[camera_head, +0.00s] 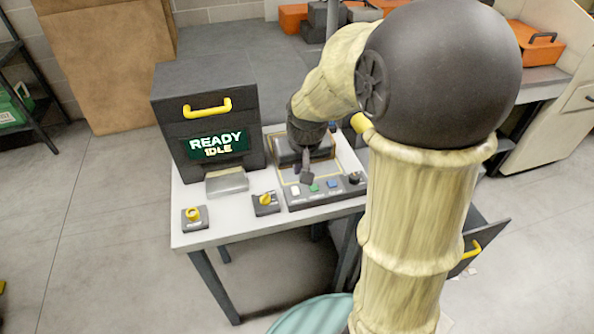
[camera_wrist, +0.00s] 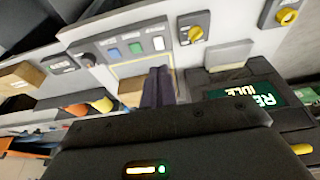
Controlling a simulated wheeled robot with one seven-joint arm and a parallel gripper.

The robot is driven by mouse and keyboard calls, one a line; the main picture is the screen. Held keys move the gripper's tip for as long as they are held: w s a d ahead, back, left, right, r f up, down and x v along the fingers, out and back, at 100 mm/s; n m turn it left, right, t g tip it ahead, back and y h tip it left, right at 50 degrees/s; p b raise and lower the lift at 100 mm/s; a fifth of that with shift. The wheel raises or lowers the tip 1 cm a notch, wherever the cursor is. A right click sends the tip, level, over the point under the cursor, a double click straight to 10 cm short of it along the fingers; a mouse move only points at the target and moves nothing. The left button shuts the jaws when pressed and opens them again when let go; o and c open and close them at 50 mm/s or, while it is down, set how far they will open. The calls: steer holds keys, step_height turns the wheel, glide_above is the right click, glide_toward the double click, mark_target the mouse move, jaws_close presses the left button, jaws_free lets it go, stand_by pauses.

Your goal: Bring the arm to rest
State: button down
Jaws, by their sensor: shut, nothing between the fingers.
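My gripper (camera_head: 306,176) is at the end of my arm, which reaches over a small white table (camera_head: 235,224). It points down just behind a dark button panel (camera_head: 322,191) with white, green and blue buttons. In the wrist view my gripper's fingers (camera_wrist: 158,72) are together and hold nothing, and the panel (camera_wrist: 130,48) lies beyond them. A dark machine (camera_head: 207,118) with a yellow handle stands left of my gripper, its screen (camera_head: 217,144) reading "READY IDLE". The large arm links in front hide the right part of the table.
A yellow knob box (camera_head: 194,217) and a yellow switch box (camera_head: 266,202) sit on the table's front. A tall brown board (camera_head: 105,60) leans on the back wall. Orange cases (camera_head: 538,43) lie at the upper right. The floor at left (camera_head: 95,230) is clear.

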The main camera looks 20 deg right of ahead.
steer(key=shift+s+r, duration=0.25)
steer(key=shift+r, duration=0.2)
steer(key=s+f+p, duration=0.1)
steer(key=s+p, duration=0.3)
steer(key=s, duration=0.6)
steer(key=shift+s+g, duration=0.3)
steer(key=shift+g, duration=0.1)
